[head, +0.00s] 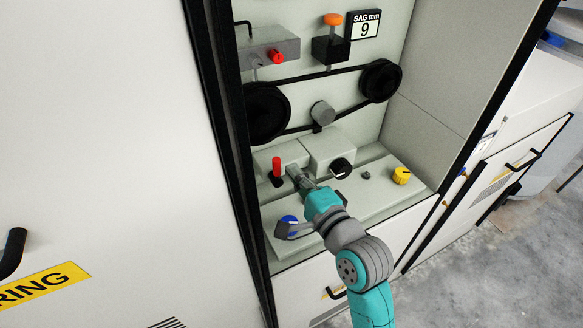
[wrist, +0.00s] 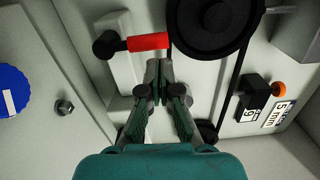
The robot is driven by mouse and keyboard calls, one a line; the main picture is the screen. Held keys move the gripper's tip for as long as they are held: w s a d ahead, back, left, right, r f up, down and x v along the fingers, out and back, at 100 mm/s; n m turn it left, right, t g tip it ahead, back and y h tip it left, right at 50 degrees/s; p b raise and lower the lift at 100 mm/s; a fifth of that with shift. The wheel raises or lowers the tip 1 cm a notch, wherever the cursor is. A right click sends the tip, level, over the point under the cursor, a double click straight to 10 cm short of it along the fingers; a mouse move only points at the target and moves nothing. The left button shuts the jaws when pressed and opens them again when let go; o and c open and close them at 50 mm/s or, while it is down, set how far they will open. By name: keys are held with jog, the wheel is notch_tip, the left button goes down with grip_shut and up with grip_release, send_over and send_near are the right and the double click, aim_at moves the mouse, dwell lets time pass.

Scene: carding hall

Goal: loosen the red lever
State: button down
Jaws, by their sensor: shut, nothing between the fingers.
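The red lever (head: 276,164) stands upright on a black hub (head: 276,180) at the left of the light block inside the open cabinet. In the wrist view the red lever (wrist: 149,42) lies sideways from its black hub. My gripper (head: 292,172) is beside the lever, on its right in the head view. In the wrist view my gripper (wrist: 159,66) is shut and empty, with its fingertips close to the lever's red handle. I cannot tell whether they touch it.
Above are a black belt on two pulleys (head: 380,81), a grey roller (head: 322,113), a red knob (head: 277,57) and an orange-topped gauge (head: 332,20). A black knob (head: 341,168), yellow knob (head: 402,175) and blue knob (head: 289,220) are around my arm. Cabinet walls bound both sides.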

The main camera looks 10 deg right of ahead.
jog(key=v, duration=1)
jog(key=shift+w, duration=0.1)
jog(key=s+d+f+n+h, duration=0.3)
jog(key=s+f, duration=0.4)
jog(key=s+d+f+n+h, duration=0.2)
jog(key=s+d+f, duration=0.1)
jog(key=s+f, duration=0.4)
jog(key=s+d+f+n+g+h, duration=0.1)
jog(key=s+n, duration=0.8)
jog(key=s, duration=0.9)
jog(key=shift+s+f+n+g, duration=0.3)
jog(key=shift+f+n+g, duration=0.1)
jog(key=shift+f+g, duration=0.15)
